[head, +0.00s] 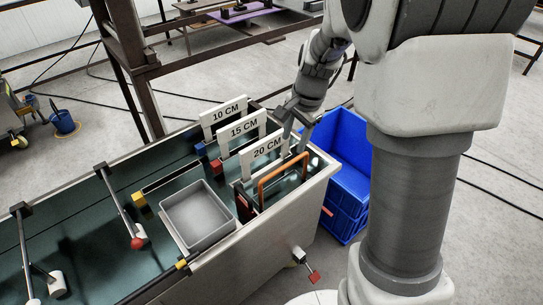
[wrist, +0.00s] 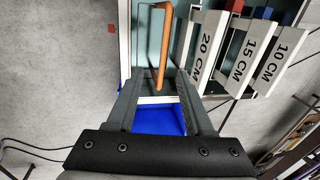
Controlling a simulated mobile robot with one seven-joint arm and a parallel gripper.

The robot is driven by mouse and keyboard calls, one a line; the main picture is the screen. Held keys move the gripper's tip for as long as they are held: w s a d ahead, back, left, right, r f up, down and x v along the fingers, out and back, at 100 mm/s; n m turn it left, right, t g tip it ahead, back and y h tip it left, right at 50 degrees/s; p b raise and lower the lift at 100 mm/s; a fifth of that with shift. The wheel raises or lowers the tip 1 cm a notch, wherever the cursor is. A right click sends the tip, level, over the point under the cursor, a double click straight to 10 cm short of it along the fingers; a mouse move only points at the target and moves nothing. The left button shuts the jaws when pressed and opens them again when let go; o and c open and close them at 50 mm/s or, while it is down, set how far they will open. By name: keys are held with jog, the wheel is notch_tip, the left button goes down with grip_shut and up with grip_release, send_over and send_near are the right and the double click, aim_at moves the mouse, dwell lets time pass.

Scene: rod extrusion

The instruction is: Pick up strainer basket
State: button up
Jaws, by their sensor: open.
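An orange-brown arched handle (head: 283,169), which looks like the handle of the strainer basket, stands upright at the right end of the tank. The basket below it is mostly hidden, so I cannot make out its shape. My gripper (head: 298,122) is over that end of the tank, just behind the handle and close to the 20 CM plate. In the wrist view my gripper (wrist: 161,80) is open and empty. The handle (wrist: 160,50) lies ahead of the fingers, its near end in line with the gap between them. Contact cannot be told.
Upright white plates marked 10 CM (head: 224,112), 15 CM (head: 243,130) and 20 CM (head: 266,149) stand close beside my gripper. A grey tray (head: 233,226) sits across the long tank (head: 300,212). Blue crates (head: 343,195) stand on the floor beyond the tank's end.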

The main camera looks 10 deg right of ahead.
aim_at(286, 166)
jog(key=b+x, duration=0.4)
jog(key=x, duration=0.8)
jog(key=shift+w+f, duration=0.1)
jog(key=shift+f, duration=0.25)
jog(key=shift+w+b+x, duration=0.25)
jog(key=shift+b+x, duration=0.5)
jog(key=shift+x, duration=0.6)
jog(key=shift+w+b+x, duration=0.25)
jog(key=shift+b+x, duration=0.5)
jog(key=shift+x, duration=0.65)
jog(key=shift+d+r, duration=0.1)
jog(key=shift+d, duration=0.05)
grip_shut()
